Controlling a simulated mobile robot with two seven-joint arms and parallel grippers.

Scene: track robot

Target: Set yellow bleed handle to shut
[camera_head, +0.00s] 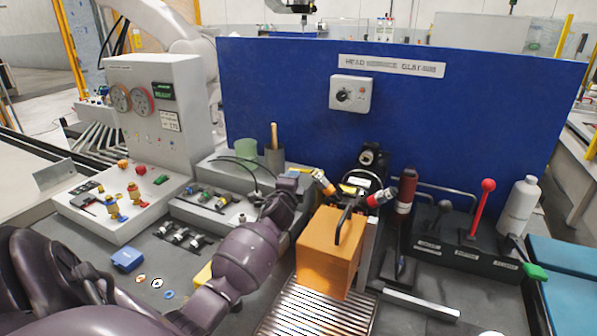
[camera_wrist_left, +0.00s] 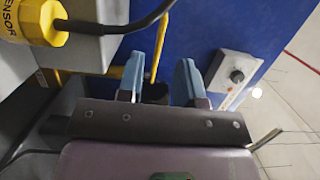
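In the left wrist view a thin yellow bar (camera_wrist_left: 160,46) shows between my left gripper's fingertips (camera_wrist_left: 160,60), with a longer yellow length (camera_wrist_left: 88,76) to its left. It looks like the yellow bleed handle, but I cannot confirm this or read its setting. The two pale blue fingers are apart, and I cannot tell whether either touches the bar. In the head view my left arm reaches over the bench, and its gripper (camera_head: 297,176) is beside a yellow connector (camera_head: 320,180); the handle is not clearly visible there. My right gripper is not in view.
A yellow sensor plug (camera_wrist_left: 38,20) with a black cable is close by in the wrist view. An orange box (camera_head: 328,250) stands right of my arm. A blue panel (camera_head: 270,95) with a knob box (camera_head: 350,93) rises behind. Red (camera_head: 481,205) and green (camera_head: 535,271) levers stand right.

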